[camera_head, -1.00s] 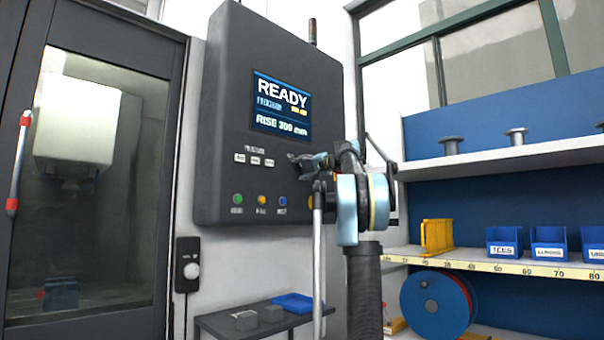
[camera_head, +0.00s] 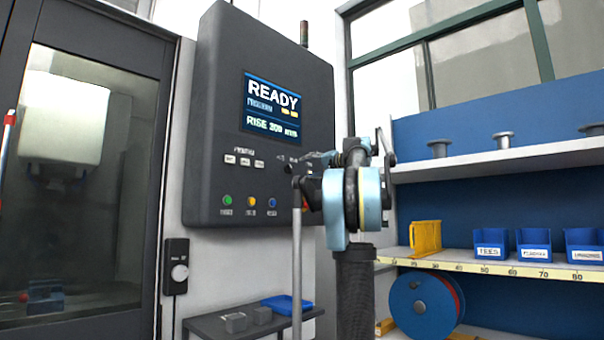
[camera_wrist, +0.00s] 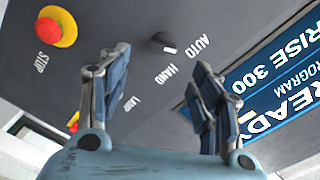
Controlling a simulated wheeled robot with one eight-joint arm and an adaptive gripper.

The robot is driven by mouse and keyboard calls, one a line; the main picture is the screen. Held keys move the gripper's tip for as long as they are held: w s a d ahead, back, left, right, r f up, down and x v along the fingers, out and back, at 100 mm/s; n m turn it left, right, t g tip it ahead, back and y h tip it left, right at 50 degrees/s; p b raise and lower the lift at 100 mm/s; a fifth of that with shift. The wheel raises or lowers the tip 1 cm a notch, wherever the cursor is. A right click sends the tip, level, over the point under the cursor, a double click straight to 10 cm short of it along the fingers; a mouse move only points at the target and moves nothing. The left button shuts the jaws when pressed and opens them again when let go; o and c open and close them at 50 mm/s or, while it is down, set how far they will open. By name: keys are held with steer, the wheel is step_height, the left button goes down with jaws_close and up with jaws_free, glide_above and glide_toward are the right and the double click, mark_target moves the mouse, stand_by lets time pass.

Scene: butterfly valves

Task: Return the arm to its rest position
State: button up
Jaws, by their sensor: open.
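My arm, with a light-blue joint (camera_head: 337,205), stands upright in the middle of the head view, folded in front of the control panel. My gripper (camera_head: 290,162) is small there, pointing toward the panel, and partly merges with its dark face. In the wrist view my gripper (camera_wrist: 160,65) has its two fingers apart with nothing between them. Behind them is the dark panel face (camera_wrist: 120,20) with a red stop button (camera_wrist: 56,27) on a yellow base and an AUTO/HAND knob (camera_wrist: 162,43). I cannot tell how far the fingertips are from the panel.
The control panel (camera_head: 215,130) shows a READY screen (camera_head: 271,104). A machine door (camera_head: 110,200) is at left. A small table (camera_head: 200,323) with a blue tray (camera_head: 287,304) stands below the panel. Shelves (camera_head: 490,162) with blue bins (camera_head: 491,243) and a blue reel (camera_head: 425,302) are at right.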

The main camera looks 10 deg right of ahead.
steer(key=shift+s+d, duration=0.3)
steer(key=shift+s, duration=0.15)
steer(key=s+a+f+n+g+h, duration=0.1)
steer(key=s+a+f+g, duration=0.3)
steer(key=s+f, duration=0.6)
steer(key=s+a+f+n+g+h, duration=0.15)
steer(key=s+a+f, duration=0.35)
steer(key=f, duration=1)
steer(key=s+a+f+n+g+h, duration=0.1)
steer(key=s+a+f+g, duration=0.3)
steer(key=s+f, duration=0.6)
steer(key=s+d+f+g+h, duration=0.1)
steer(key=s+d+f+h, duration=0.1)
steer(key=s+f, duration=0.5)
steer(key=s+d+f+n+g+h, duration=0.1)
steer(key=s+f, duration=0.7)
steer(key=f, duration=1)
steer(key=s+d+f+g+h, duration=0.1)
steer(key=s+d+f+h, duration=0.2)
steer(key=s+f, duration=0.5)
step_height(320, 180, down, 5)
steer(key=shift+d+f+h, duration=0.2)
steer(key=shift+d+h, duration=0.1)
steer(key=shift+h, duration=0.25)
